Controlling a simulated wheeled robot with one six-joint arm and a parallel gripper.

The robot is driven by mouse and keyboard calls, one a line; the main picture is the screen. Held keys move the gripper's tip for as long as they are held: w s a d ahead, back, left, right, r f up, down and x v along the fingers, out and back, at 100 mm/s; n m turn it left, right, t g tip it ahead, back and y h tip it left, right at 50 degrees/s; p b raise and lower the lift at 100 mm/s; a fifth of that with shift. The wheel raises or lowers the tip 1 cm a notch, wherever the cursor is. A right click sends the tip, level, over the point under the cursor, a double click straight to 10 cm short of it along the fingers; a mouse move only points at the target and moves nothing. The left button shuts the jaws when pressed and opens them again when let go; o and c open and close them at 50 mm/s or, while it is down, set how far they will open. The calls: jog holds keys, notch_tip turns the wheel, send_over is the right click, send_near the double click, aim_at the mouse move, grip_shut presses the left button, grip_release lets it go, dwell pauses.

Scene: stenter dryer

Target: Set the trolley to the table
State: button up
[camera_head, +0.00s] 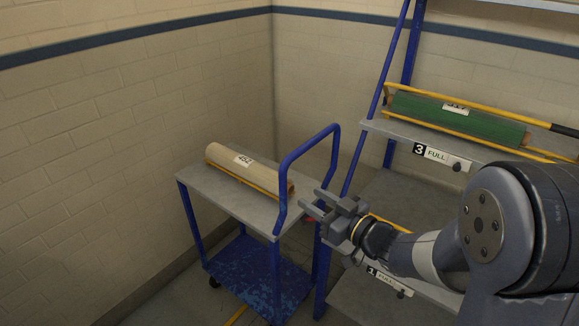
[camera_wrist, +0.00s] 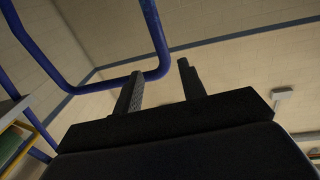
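The trolley has a blue frame, a grey top (camera_head: 213,190) and a blue lower shelf (camera_head: 258,272); it stands near the left wall. Its looped blue handle (camera_head: 283,180) rises at the right end. The handle also shows in the wrist view (camera_wrist: 153,25), passing behind the left finger and near the gap between the fingers. My gripper (camera_head: 316,204) is open and empty, just right of the handle, fingers pointing toward it. In the wrist view my gripper (camera_wrist: 160,70) has its two fingers apart; I cannot tell whether they touch the handle. No table is clearly in view.
A beige roll (camera_head: 232,165) labelled 452 lies in a yellow cradle on the trolley top. A blue rack with grey shelves (camera_head: 378,127) stands at right, holding a green roll (camera_head: 460,117). Signs read 3 FULL and 1 FULL. Brick walls meet behind the trolley.

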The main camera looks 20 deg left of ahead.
aim_at(286, 182)
jog(key=x, duration=1)
jog(key=shift+w+a, duration=0.1)
jog(key=shift+a, duration=0.2)
jog(key=shift+c, duration=0.3)
grip_shut()
